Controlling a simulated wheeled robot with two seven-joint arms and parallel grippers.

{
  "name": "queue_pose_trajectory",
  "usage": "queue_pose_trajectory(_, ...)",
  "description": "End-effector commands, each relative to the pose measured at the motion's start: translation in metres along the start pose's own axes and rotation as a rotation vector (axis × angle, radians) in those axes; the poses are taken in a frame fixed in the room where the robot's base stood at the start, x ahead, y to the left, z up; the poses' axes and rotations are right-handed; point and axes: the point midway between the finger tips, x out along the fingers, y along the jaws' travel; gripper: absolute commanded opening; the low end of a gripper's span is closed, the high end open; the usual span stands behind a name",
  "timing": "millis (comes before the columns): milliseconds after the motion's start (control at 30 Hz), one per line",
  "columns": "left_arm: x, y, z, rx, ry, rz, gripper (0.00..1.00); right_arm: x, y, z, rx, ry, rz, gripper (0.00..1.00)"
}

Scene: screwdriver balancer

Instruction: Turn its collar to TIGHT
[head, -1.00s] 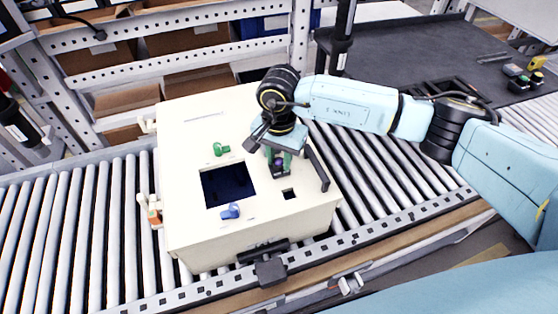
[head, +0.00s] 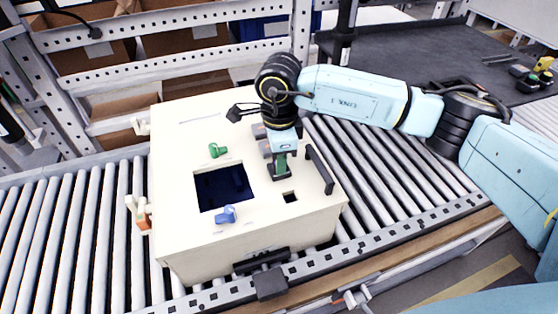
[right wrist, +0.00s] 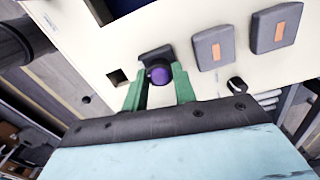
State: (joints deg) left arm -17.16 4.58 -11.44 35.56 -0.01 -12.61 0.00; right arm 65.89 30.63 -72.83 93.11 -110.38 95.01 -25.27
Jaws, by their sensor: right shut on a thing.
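A cream box (head: 183,235) stands on the roller conveyor. My right gripper (head: 280,172) points down at the right part of its top panel. In the right wrist view its green fingers (right wrist: 160,88) are shut on a round purple knob (right wrist: 160,73), one finger on each side. The knob sits in front of a black block (right wrist: 155,55) on the panel. In the head view the gripper hides the knob. No TIGHT marking is readable, and I cannot tell which part is the collar. My left gripper is not in view.
A green knob (head: 217,150), a blue knob (head: 226,214) and a dark window (head: 222,187) lie left of the gripper. A black handle bar (head: 320,169) stands close on its right. Two grey pads (right wrist: 213,47) with orange marks are beside the purple knob.

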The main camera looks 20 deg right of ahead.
Motion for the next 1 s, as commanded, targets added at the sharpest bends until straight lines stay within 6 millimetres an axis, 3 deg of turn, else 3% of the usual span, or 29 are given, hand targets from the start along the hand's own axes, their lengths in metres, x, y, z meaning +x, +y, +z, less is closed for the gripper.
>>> queue_pose_trajectory(400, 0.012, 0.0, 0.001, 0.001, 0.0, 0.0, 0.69, -0.001, -0.001, -0.001, 0.255, 0.0, -0.003, 0.05)
queue_pose_trajectory(1000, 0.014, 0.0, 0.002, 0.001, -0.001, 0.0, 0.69, -0.002, -0.001, 0.0, 0.319, 0.0, -0.003, 0.05)
